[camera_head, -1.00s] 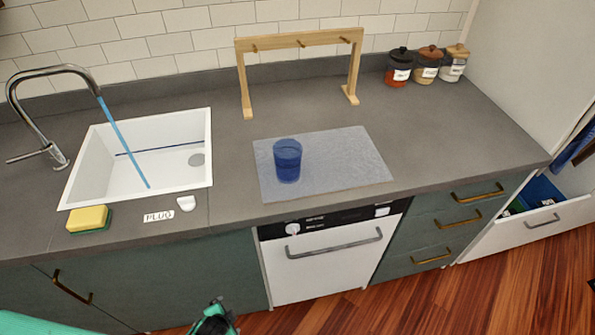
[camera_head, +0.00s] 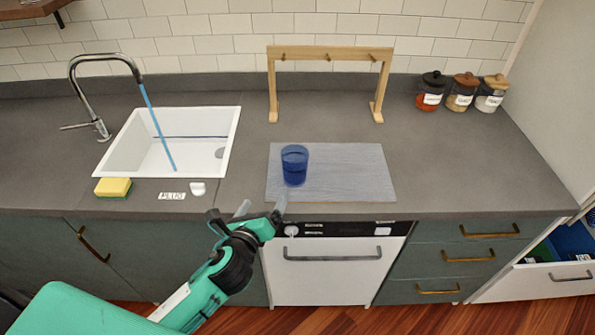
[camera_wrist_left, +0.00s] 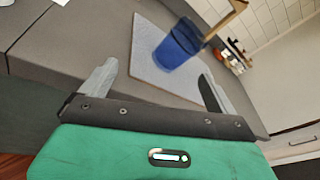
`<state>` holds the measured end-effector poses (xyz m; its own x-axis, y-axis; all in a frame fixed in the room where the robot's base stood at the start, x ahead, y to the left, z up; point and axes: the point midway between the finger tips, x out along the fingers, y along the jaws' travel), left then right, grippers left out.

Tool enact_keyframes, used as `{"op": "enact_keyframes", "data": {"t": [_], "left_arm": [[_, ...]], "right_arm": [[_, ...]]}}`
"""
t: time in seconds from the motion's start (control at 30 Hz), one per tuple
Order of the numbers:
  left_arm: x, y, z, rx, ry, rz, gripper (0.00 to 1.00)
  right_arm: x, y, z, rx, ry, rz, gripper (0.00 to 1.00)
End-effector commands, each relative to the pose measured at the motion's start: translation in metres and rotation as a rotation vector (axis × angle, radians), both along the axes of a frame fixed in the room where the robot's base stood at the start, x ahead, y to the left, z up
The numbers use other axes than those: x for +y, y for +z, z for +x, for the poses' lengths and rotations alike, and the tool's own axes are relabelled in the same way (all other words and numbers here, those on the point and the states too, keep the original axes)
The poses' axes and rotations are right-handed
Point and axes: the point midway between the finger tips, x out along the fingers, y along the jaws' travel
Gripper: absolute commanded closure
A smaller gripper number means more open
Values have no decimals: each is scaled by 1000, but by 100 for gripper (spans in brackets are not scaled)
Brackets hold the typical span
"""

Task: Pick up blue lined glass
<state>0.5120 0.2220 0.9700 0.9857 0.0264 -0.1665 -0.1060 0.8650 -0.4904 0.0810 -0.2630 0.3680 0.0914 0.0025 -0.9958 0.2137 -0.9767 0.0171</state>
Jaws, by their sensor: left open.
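The blue lined glass (camera_head: 294,165) stands upright on a light grey mat (camera_head: 350,175) on the counter, in the left part of the mat. My left gripper (camera_head: 262,207) is open and empty at the counter's front edge, in front of the glass and a little to its left. In the left wrist view the glass (camera_wrist_left: 178,44) shows beyond the open fingers (camera_wrist_left: 160,85), apart from them, towards the right finger. My right gripper does not show.
A wooden rack (camera_head: 330,54) stands behind the mat. A sink (camera_head: 225,140) with a tap (camera_head: 80,85), a sponge (camera_head: 113,187) and a white plug (camera_head: 198,188) lie to the left. Several jars (camera_head: 462,92) stand at the back right. The counter right of the mat is clear.

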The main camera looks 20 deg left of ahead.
Motion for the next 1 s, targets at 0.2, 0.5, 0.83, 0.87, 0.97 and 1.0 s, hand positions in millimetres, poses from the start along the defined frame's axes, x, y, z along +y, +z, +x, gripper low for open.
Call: {"op": "enact_keyframes", "data": {"t": [0.2,0.5,0.83,0.87,0.97,1.0], "left_arm": [[-19,26,16,-150,-150,412,7],[-27,33,42,-190,-181,516,7],[-33,31,97,-187,-181,512,7],[-33,31,100,-187,-181,512,7],[-34,30,105,-187,-181,512,7],[-33,30,107,-187,-181,511,7]], "right_arm": [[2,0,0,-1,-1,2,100],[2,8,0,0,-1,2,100],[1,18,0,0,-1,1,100],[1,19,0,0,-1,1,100],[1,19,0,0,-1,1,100],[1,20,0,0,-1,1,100]]}}
